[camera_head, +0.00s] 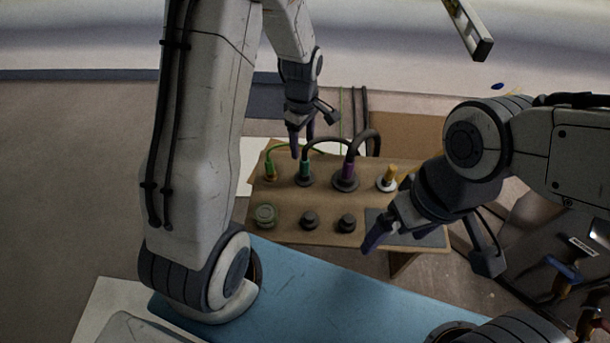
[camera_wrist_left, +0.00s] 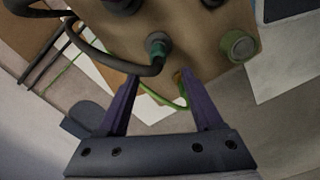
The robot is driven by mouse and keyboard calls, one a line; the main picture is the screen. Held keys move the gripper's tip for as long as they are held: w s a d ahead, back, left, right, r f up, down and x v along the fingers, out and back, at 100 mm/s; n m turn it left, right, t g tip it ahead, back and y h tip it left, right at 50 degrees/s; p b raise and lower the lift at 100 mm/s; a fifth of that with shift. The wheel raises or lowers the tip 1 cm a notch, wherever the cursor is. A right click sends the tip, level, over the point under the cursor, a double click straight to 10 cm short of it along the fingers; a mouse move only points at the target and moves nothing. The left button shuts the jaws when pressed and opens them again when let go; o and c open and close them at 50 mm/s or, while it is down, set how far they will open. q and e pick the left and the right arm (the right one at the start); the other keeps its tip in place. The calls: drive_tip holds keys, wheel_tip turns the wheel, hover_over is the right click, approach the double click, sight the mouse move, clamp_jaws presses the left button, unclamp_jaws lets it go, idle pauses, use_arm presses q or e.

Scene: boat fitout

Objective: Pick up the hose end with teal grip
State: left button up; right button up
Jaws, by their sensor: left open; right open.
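The hose end with teal grip (camera_head: 305,174) stands in a socket on the brown board (camera_head: 287,228), and its dark hose arches up and to the right. My left gripper (camera_head: 302,142) is open and empty, with its purple fingers just above and behind this hose end. In the left wrist view the teal grip (camera_wrist_left: 157,46) shows just beyond and between the two fingertips, apart from them. My right gripper (camera_head: 378,232) is open at the board's right front, over a dark grey patch; its second finger is hard to make out.
A thin green hose with a yellow-green end (camera_head: 270,169) stands left of the teal one. Several caps, including a green one (camera_head: 265,216), line the front row.

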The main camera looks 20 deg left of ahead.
sight(303, 153)
use_arm(q)
wheel_tip(303, 153, down, 5)
drive_tip(key=shift+r+b, duration=0.15)
drive_tip(key=shift+b, duration=0.8)
drive_tip(key=f+b, duration=0.2)
drive_tip(key=f, duration=0.1)
drive_tip(key=f+b, duration=0.1)
drive_tip(key=f, duration=0.1)
drive_tip(key=shift+w+d, duration=0.15)
drive_tip(key=shift+d, duration=0.1)
drive_tip(key=shift+c, duration=0.3)
drive_tip(key=shift+r, duration=0.1)
clamp_jaws()
wheel_tip(303, 153, up, 10)
drive_tip(key=p, duration=0.5)
